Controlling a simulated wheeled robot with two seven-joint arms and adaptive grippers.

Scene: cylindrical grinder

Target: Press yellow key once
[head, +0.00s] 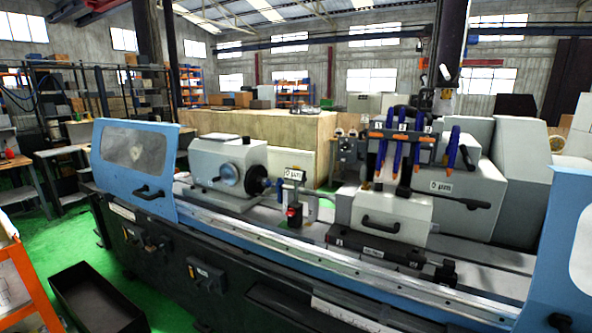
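The cylindrical grinder (205,270) fills the middle and right of the head view, with a dark base and blue sliding guards. I cannot make out a yellow key on it at this size. A small grey box with controls (350,152) stands behind the grinder bed, its buttons too small to tell apart. Dark control panels with knobs (205,275) sit on the front of the base, and no yellow shows clearly there. Neither of my grippers is in view.
The left blue guard (137,165) has a window and a black handle. Blue hoses with orange tips (397,155) hang above the bed. A black open bin (98,300) stands on the green floor (55,245), beside an orange rack (18,285). Some floor at left is clear.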

